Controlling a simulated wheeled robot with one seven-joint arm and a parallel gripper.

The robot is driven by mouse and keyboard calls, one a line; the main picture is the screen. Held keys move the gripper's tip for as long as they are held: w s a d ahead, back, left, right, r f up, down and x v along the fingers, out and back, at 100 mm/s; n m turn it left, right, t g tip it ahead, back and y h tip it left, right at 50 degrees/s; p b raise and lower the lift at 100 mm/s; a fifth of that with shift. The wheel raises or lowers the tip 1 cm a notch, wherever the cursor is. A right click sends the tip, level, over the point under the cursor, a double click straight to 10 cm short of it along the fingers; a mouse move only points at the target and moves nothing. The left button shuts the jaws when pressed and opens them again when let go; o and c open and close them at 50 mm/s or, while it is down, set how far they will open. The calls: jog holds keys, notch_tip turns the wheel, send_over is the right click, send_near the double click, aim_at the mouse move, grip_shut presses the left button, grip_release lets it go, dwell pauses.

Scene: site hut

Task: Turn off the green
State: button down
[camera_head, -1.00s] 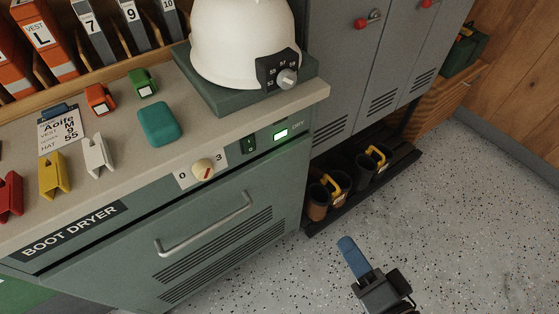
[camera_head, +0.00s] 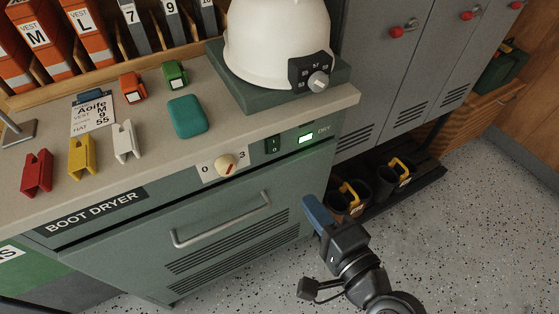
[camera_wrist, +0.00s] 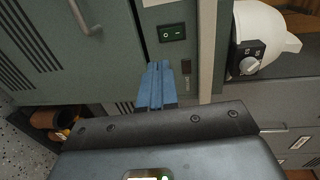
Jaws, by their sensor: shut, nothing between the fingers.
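The boot dryer (camera_head: 110,235) is a grey-green cabinet. A small green-black rocker switch (camera_head: 272,144) sits on its front panel, left of a lit green-white window (camera_head: 306,138) marked DRY. In the wrist view the switch (camera_wrist: 172,33) is clear, beyond the blue fingertips. A cream dial (camera_head: 225,165) with a red pointer, between 0 and 3, is left of the switch. My gripper (camera_head: 307,203) has blue fingers, shut and empty, in front of the dryer's right side, below the switch in the picture. It also shows in the wrist view (camera_wrist: 158,68), apart from the switch.
A bar handle (camera_head: 222,220) sticks out below the dial. The counter holds a white helmet (camera_head: 275,45), a teal case (camera_head: 188,117) and several coloured clips. Boots (camera_head: 350,195) stand on a low rack at right. Speckled floor (camera_head: 470,230) is clear at right.

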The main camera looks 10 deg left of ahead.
aim_at(272, 153)
jog(key=p+x, duration=0.1)
jog(key=x, duration=1.2)
jog(key=shift+w+a, duration=0.15)
jog(key=shift+w, duration=0.1)
jog(key=shift+f, duration=0.1)
jog(key=shift+w+a+f+b, duration=0.15)
jog(key=shift+f+b, duration=0.1)
jog(key=shift+b, duration=0.85)
jog(key=shift+r, duration=0.25)
